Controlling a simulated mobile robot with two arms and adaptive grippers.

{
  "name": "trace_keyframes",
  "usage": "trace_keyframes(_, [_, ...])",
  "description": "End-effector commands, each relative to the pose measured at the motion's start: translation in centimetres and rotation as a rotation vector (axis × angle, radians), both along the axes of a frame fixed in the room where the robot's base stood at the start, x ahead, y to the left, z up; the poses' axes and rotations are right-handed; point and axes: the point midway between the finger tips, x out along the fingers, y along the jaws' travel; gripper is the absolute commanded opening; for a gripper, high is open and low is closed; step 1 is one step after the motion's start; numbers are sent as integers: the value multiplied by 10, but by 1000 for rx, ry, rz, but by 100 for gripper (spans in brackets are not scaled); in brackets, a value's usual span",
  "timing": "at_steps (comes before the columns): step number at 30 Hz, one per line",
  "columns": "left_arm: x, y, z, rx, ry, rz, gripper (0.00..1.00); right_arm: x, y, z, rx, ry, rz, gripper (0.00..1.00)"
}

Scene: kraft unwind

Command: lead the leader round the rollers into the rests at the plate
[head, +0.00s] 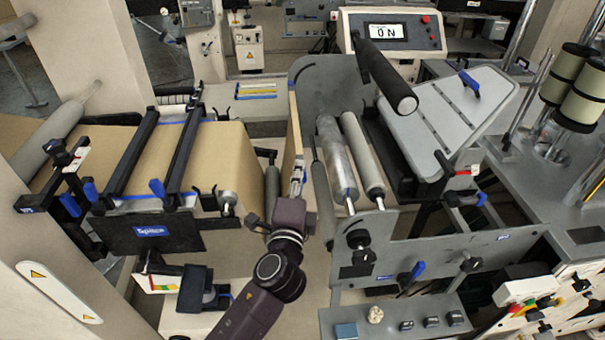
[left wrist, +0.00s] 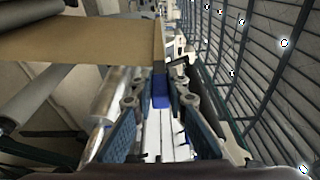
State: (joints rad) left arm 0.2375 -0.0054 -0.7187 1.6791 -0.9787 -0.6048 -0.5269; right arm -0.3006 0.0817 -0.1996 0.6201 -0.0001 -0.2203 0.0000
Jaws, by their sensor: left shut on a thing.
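My left gripper (head: 297,186) is in the gap between the unwind stand and the roller frame, shut on the leader. In the left wrist view, the leader's blue part (left wrist: 160,92) sits between the fingertips, at the edge of the brown kraft web (left wrist: 80,45). The web shows edge-on in the head view (head: 292,130), rising beyond the gripper. Right of the gripper are a shiny roller (head: 336,160), a grey roller (head: 363,155) and a lower dark roller (head: 322,195). The light grey slotted plate (head: 440,118) slopes beyond them. I cannot make out the rests clearly. My right gripper is out of view.
The splice table (head: 150,230) with brown paper and black bars stands left. The roller frame's side wall (head: 440,255) and knob panel (head: 400,318) are near on the right. A dark roller with a pale end (head: 385,75) overhangs the plate. A console (head: 392,32) reads ON.

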Motion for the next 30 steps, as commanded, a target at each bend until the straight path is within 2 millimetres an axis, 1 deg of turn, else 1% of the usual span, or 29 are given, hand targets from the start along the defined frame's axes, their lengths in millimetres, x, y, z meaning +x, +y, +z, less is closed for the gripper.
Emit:
trace_keyframes(1, [0,1,6,1,-1,0,0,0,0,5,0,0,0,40])
trace_keyframes(3, [0,1,6,1,-1,0,0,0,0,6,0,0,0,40])
trace_keyframes(14, [1,2,4,1,-1,0,0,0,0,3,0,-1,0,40])
trace_keyframes(24, [4,10,-1,1,-5,9,0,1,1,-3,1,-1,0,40])
trace_keyframes(30, [4,10,-1,1,-5,10,0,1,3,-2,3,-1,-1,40])
